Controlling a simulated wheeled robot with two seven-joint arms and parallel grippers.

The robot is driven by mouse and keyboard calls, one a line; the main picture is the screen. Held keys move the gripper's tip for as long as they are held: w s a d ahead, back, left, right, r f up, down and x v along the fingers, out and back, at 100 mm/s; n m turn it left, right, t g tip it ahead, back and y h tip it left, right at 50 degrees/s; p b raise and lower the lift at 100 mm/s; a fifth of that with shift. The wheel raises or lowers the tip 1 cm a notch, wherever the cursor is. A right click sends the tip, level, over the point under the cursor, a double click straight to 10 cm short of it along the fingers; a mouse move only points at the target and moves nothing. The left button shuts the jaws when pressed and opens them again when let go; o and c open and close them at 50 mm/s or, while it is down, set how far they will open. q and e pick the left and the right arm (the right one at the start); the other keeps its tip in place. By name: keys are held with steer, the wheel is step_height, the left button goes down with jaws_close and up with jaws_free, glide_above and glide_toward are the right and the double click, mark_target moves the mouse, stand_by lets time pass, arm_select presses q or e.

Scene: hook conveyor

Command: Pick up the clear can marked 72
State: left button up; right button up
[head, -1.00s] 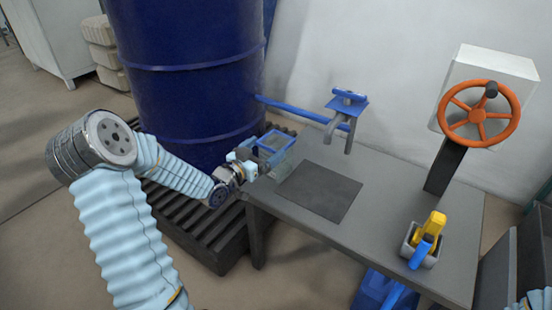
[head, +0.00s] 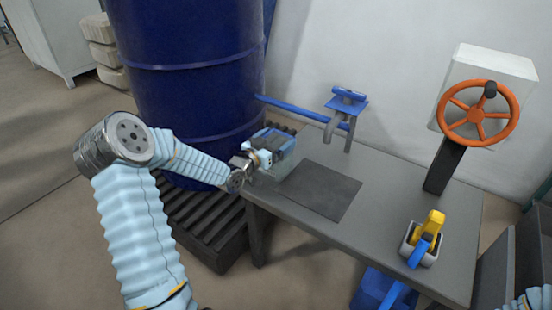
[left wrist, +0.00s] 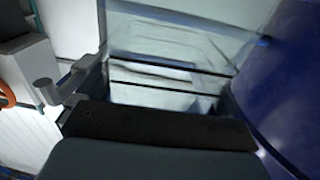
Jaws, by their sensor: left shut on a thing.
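The clear can (head: 284,152) is at the far left corner of the table in the head view, see-through with blue at its top. In the left wrist view the clear can (left wrist: 190,35) fills the upper middle as a glassy box with dark lines across it. No number is readable. My left gripper (head: 266,147) is shut on the can, reaching it from the left. I cannot tell whether the can's base touches the table. My right gripper is out of view; only a bit of my right arm shows at the lower right corner.
The grey table (head: 395,205) carries a dark mat (head: 316,190), a blue lever pipe (head: 347,108) behind, an orange handwheel (head: 478,114) and a small bin (head: 420,246) with yellow and blue items. A large blue drum (head: 195,85) stands close behind my left arm.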

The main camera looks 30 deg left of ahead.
arm_select(q)
steer(key=shift+c, duration=0.9)
steer(key=shift+r, duration=0.1)
